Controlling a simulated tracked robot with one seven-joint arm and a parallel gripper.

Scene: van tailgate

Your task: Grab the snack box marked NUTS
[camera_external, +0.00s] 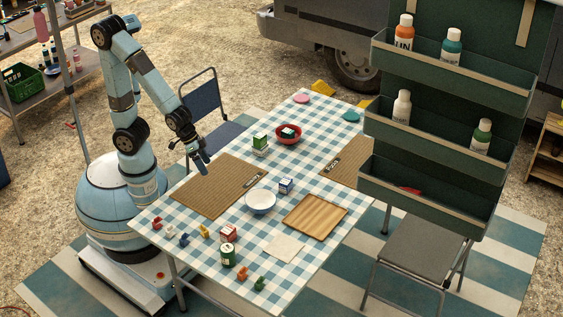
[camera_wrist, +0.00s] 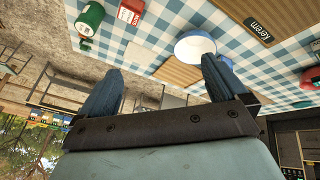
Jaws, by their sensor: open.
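A small red-and-white box (camera_external: 228,233) stands near the front of the checked table, behind a green can (camera_external: 228,255). It also shows at the top of the wrist view (camera_wrist: 131,12), with lettering too small to read surely. A blue-and-white box (camera_external: 286,186) stands beside the white bowl. A green-and-white box (camera_external: 260,141) stands farther back. I cannot read which box says NUTS. My gripper (camera_external: 201,164) is open and empty above the table's left edge, apart from all boxes. Its two spread fingers show in the wrist view (camera_wrist: 160,65).
A white bowl (camera_external: 260,202), a wooden board (camera_external: 314,217) and a woven placemat (camera_external: 212,187) lie on the table. A red bowl (camera_external: 288,134) is farther back. Small colored pieces (camera_external: 184,240) lie at the front left. A green shelf rack (camera_external: 430,122) with bottles rises at the right.

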